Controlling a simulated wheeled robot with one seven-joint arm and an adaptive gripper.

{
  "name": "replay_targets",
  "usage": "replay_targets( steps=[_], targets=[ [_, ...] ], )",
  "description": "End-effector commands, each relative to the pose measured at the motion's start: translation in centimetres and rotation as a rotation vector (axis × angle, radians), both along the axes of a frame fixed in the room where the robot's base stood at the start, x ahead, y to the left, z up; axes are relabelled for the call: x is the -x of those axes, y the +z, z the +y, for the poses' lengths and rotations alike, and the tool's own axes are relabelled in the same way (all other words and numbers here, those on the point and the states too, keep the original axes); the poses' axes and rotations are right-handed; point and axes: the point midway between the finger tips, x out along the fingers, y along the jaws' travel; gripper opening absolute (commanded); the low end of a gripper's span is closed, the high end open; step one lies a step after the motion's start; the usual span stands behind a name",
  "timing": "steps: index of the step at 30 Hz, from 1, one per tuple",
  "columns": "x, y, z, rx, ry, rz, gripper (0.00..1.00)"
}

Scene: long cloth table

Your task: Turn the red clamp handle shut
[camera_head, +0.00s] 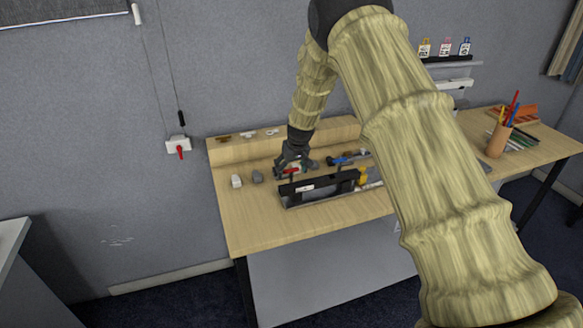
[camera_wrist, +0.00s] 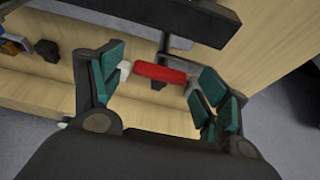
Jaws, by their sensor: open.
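The red clamp handle (camera_wrist: 160,73) lies between the two fingers of my open gripper (camera_wrist: 162,82) in the wrist view. A pale end piece shows at its left, close to the left finger. A dark metal part (camera_wrist: 166,45) stands behind it. Whether either finger touches the handle I cannot tell. In the head view my gripper (camera_head: 290,163) is low over the left part of the wooden table (camera_head: 255,222), and a small red part of the handle (camera_head: 291,171) shows just below it. The rest of the clamp is mostly hidden.
A black open-frame toolbox (camera_head: 318,188) stands just in front of my gripper; its dark bar (camera_wrist: 190,20) crosses the top of the wrist view. A raised wooden ledge (camera_head: 235,150) runs behind. The table's front left is clear.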

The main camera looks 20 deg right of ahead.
Motion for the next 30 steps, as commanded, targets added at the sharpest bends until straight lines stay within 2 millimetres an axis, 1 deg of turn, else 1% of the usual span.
replay_targets(
  steps=[2, 3, 5, 6, 10, 11, 23, 30],
  targets=[
    [0.0, 0.1, -0.02, 0.0, 0.0, -0.001, 0.75],
    [0.0, 0.11, -0.03, 0.0, 0.0, -0.001, 0.73],
    [0.0, 0.12, -0.02, 0.0, 0.0, -0.001, 0.62],
    [0.01, 0.11, -0.02, 0.0, 0.0, -0.001, 0.55],
    [0.02, 0.09, -0.02, 0.0, 0.0, 0.0, 0.31],
    [0.02, 0.09, -0.02, 0.0, 0.0, 0.0, 0.3],
    [0.04, -0.16, -0.2, -0.002, 0.04, 0.0, 0.3],
    [-0.03, -0.33, -0.35, -0.004, 0.175, -0.002, 0.3]
  ],
)
